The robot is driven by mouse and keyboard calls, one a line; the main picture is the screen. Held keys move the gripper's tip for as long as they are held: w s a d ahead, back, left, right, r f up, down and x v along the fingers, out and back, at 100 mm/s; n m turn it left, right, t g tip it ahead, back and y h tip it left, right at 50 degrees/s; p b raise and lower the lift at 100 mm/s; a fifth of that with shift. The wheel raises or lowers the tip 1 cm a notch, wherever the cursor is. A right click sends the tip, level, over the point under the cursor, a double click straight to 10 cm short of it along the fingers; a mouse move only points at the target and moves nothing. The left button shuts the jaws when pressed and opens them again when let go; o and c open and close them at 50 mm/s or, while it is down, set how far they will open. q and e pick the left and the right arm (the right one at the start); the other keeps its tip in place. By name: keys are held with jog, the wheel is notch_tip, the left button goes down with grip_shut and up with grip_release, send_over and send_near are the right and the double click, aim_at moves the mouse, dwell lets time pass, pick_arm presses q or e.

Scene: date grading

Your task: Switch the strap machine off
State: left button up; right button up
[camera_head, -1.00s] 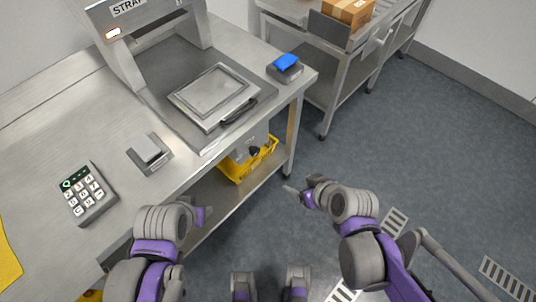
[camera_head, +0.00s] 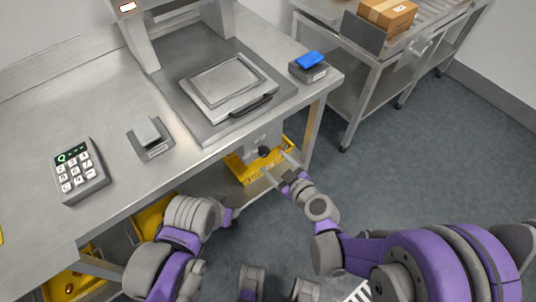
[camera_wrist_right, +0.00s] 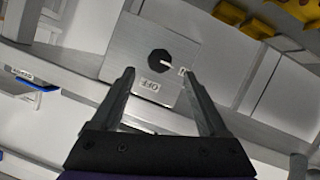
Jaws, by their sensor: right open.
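The strap machine (camera_head: 150,45) stands on the steel bench, its lamp (camera_head: 128,6) lit. Under the bench's front edge is a metal switch plate (camera_head: 258,140) with a black rotary knob (camera_head: 264,151). In the right wrist view the plate (camera_wrist_right: 125,45) carries the knob (camera_wrist_right: 158,57), an OFF label (camera_wrist_right: 150,87) and a partly hidden second label to the right. The knob's white mark points right, towards the second label. My right gripper (camera_head: 277,164) is open, its fingers (camera_wrist_right: 158,78) apart and pointing at the knob, not touching it. My left gripper (camera_head: 228,216) is low before the bench; its jaws are unclear.
A yellow crate (camera_head: 245,172) sits under the bench just behind the switch. On the bench are a keypad (camera_head: 80,172), a small grey device (camera_head: 150,138) and a blue-topped block (camera_head: 309,64). A cardboard box (camera_head: 388,14) stands on the roller table at right.

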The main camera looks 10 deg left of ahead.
aim_at(266, 153)
jog(key=x, duration=0.6)
grip_shut()
dwell(0.3)
